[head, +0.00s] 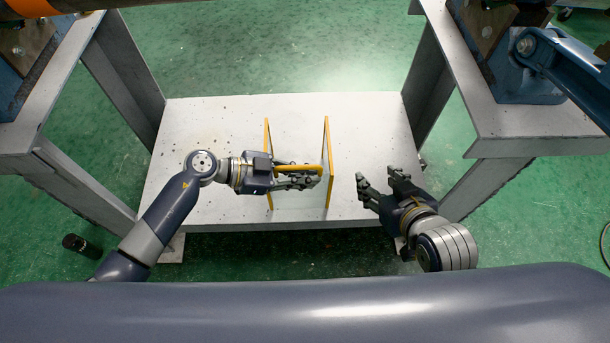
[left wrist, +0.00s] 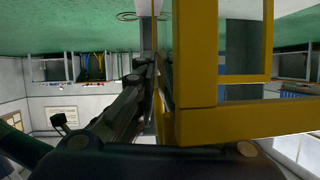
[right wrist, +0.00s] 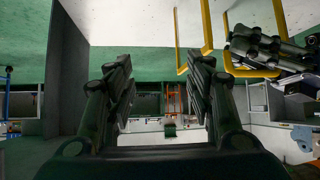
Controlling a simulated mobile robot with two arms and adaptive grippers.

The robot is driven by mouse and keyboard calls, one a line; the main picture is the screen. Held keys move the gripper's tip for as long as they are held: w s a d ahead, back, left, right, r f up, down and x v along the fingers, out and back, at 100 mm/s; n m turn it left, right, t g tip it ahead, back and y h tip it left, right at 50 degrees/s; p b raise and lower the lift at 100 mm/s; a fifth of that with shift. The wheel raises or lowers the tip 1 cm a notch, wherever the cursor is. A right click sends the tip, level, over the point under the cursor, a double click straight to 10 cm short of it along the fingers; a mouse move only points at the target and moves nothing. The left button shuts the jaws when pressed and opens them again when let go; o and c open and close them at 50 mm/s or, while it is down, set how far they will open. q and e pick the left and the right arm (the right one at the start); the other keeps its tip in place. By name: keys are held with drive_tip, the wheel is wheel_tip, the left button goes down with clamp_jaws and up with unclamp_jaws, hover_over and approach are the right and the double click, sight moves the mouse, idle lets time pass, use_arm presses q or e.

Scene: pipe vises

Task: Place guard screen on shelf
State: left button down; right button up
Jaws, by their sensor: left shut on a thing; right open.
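The guard screen (head: 327,150) is a yellow frame with two upright sides seen nearly edge-on and a bar between them. It is over the middle of the pale grey shelf (head: 200,125); I cannot tell whether it touches the shelf. My left gripper (head: 308,179) is shut on the bar, between the two sides. The frame fills much of the left wrist view (left wrist: 195,65), close to the fingers. My right gripper (head: 378,178) is open and empty, right of the screen and apart from it. The screen also shows at the top of the right wrist view (right wrist: 206,30).
Grey metal stands (head: 490,190) rise on both sides of the shelf, with blue vise parts (head: 530,75) on top at the right. The shelf is bare left and right of the screen. A small dark cylinder (head: 80,244) is on the green floor at the lower left.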

use_arm(q)
drive_tip(key=c, duration=1.7)
unclamp_jaws()
drive_tip(key=shift+f, duration=0.1)
drive_tip(key=shift+a+r, duration=0.2)
drive_tip(key=p+v, duration=0.2)
drive_tip(key=v, duration=0.9)
drive_tip(key=shift+a+p, duration=0.3)
drive_tip(key=shift+p, duration=0.1)
use_arm(e)
drive_tip(key=s+d+f+g, duration=0.2)
drive_tip(key=s+g, duration=0.1)
drive_tip(key=s, duration=0.3)
drive_tip(key=s+d+f+g+h, duration=0.1)
drive_tip(key=s+d+f+g, duration=0.1)
drive_tip(key=s, duration=0.4)
drive_tip(key=shift+f+g+h, duration=0.3)
drive_tip(key=shift+f+g, duration=0.35)
drive_tip(key=shift+g, duration=0.15)
use_arm(q)
drive_tip(key=shift+r, duration=0.1)
use_arm(e)
drive_tip(key=shift+s, duration=0.1)
